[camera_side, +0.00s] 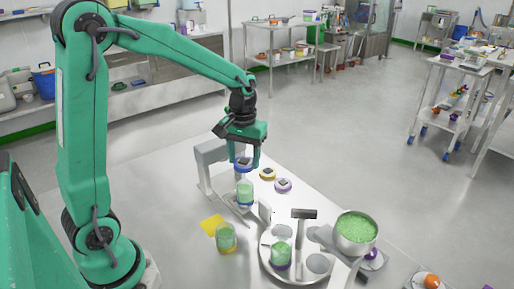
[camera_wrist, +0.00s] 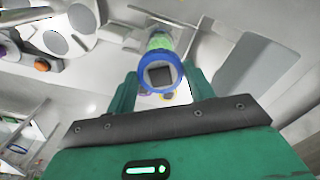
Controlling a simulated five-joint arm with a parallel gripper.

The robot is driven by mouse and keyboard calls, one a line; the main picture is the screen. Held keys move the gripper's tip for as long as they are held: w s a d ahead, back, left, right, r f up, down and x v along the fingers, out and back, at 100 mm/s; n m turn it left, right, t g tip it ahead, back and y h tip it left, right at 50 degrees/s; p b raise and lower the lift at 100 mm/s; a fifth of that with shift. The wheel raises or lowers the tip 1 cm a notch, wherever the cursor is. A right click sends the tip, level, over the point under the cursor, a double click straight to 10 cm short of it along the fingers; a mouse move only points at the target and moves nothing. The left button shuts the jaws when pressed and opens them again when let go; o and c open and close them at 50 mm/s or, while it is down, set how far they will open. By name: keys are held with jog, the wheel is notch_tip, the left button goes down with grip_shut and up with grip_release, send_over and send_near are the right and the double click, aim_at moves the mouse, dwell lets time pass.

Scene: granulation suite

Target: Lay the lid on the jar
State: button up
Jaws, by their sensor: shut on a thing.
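My gripper (camera_side: 243,157) is shut on a blue lid (camera_side: 243,164) with a square grey knob. The lid also shows between the fingers in the wrist view (camera_wrist: 160,77). A clear jar (camera_side: 244,192) with pale green contents stands upright just below the lid in the side view, with a small gap between them. In the wrist view the jar (camera_wrist: 158,42) shows partly behind the lid, which hides most of its mouth.
A grey stand (camera_side: 207,168) rises left of the jar. A yellow lid (camera_side: 268,174) and a purple lid (camera_side: 283,185) lie to the right. Another green-filled jar (camera_side: 226,238) stands in front. A round tray (camera_side: 267,268) and a metal bowl of green granules (camera_side: 356,230) are front right.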

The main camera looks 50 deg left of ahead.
aim_at(244, 162)
jog(key=shift+f, duration=2.35)
jog(key=shift+f, duration=0.9)
dwell(1.3)
jog(key=o, duration=1.3)
jog(key=shift+o, duration=0.2)
jog(key=shift+r, duration=0.1)
jog(key=shift+r, duration=3.9)
jog(key=shift+r, duration=0.1)
